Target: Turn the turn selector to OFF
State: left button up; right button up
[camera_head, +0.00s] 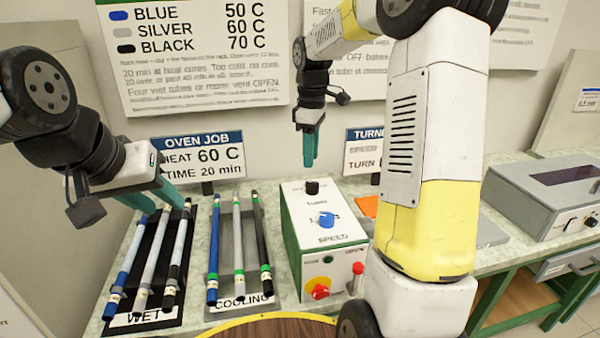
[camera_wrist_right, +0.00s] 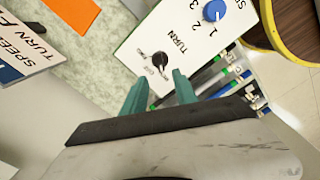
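The turn selector is a small black knob (camera_head: 312,187) on the sloped top of a white box (camera_head: 320,208) with green sides. In the right wrist view the knob (camera_wrist_right: 160,60) sits beside the word TURN. Small lettering around it is too blurred to read surely, and I cannot tell where it points. My right gripper (camera_head: 309,160) hangs above the knob, apart from it. In its wrist view the two green fingers (camera_wrist_right: 162,78) stand apart with nothing between them. My left gripper (camera_head: 155,198) is open and empty above the left rods.
A blue speed knob (camera_head: 326,219), a red-and-yellow button (camera_head: 320,290) and a red-topped lever (camera_head: 357,270) are on the box. Rods lie on the WET tray (camera_head: 145,318) and COOLING tray (camera_head: 240,303). An OVEN JOB sign (camera_head: 203,155) stands behind. My right arm hides part of the bench.

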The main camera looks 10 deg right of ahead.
aim_at(310, 181)
notch_tip(310, 181, down, 8)
jog(key=shift+r, duration=0.25)
grip_shut()
